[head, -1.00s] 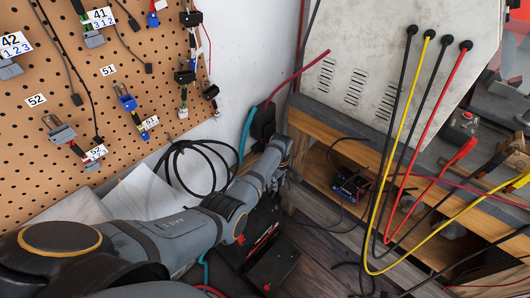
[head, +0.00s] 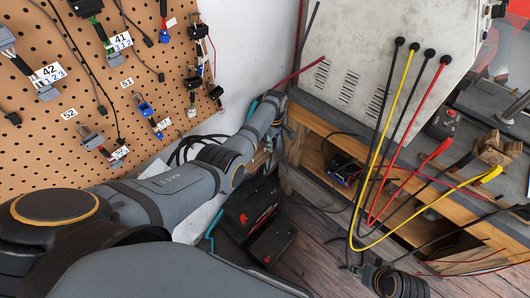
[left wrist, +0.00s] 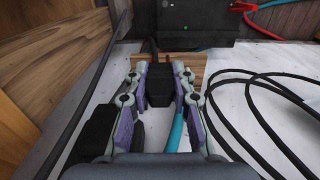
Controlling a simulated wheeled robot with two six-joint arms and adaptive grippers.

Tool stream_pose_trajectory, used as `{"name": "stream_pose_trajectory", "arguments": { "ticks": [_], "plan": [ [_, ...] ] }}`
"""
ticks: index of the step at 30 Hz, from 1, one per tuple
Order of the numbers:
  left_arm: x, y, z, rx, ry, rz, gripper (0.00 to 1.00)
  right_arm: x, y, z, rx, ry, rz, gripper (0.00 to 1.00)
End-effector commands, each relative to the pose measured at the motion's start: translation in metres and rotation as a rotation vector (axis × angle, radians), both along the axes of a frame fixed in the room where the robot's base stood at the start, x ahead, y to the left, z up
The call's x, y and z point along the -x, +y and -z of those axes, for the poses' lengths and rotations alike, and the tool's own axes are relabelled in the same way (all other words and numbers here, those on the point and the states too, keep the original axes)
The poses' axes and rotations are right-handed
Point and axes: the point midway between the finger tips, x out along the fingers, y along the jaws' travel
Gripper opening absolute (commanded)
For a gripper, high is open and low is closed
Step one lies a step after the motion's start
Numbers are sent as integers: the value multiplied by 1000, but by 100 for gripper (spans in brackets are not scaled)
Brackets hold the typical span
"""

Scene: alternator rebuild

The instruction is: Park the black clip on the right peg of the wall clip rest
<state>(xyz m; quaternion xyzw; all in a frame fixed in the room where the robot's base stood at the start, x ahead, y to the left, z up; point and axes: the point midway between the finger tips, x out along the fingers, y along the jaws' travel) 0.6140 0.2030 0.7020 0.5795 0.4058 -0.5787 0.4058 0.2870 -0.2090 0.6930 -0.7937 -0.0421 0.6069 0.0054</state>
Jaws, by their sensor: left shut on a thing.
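My left gripper (left wrist: 160,85) is shut on a black block (left wrist: 160,94), which looks like the black clip. The block sits between its two fingertips in the left wrist view. In the head view the end of my left arm with the gripper (head: 272,142) is low by the white wall, and the clip is hidden there. A wooden board (left wrist: 196,64) lies just beyond the clip; it may be the wall clip rest. Its pegs cannot be made out. A dark jointed part of my right arm (head: 398,284) shows at the bottom edge; its fingers are not clear.
A blue cable (left wrist: 178,130) and looped black cables (left wrist: 255,95) run beside the gripper. A dark box (left wrist: 195,22) stands beyond the board. In the head view, a pegboard (head: 60,135) is left, and a bench with hanging yellow and red leads (head: 410,140) is right.

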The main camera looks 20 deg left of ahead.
Motion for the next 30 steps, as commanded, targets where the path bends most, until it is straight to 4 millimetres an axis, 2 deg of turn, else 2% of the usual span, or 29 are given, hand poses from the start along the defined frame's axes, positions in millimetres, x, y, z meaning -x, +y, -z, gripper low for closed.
{"name": "stream_pose_trajectory", "arguments": {
  "ticks": [1, 12, 13, 15, 21, 30],
  "plan": [
    [-6, 7, 9, -1, -1, -2, 9, 0, 0, 18, 0, 0, 0, 40],
    [-44, 53, 11, 0, -3, -2, 9, 0, 0, 102, 0, 0, 0, 40],
    [-45, 55, 14, 1, -1, -2, 9, 0, 0, 107, 0, 0, 0, 40],
    [-43, 53, 32, 2, 2, 0, 9, 0, 0, 118, 0, -1, 0, 40],
    [-44, 53, 51, 1, -1, 0, 9, 0, 0, 133, 0, -1, 0, 40],
    [-44, 53, 52, 1, -1, 0, 9, 0, 0, 133, 0, -1, 0, 40]
  ]
}}
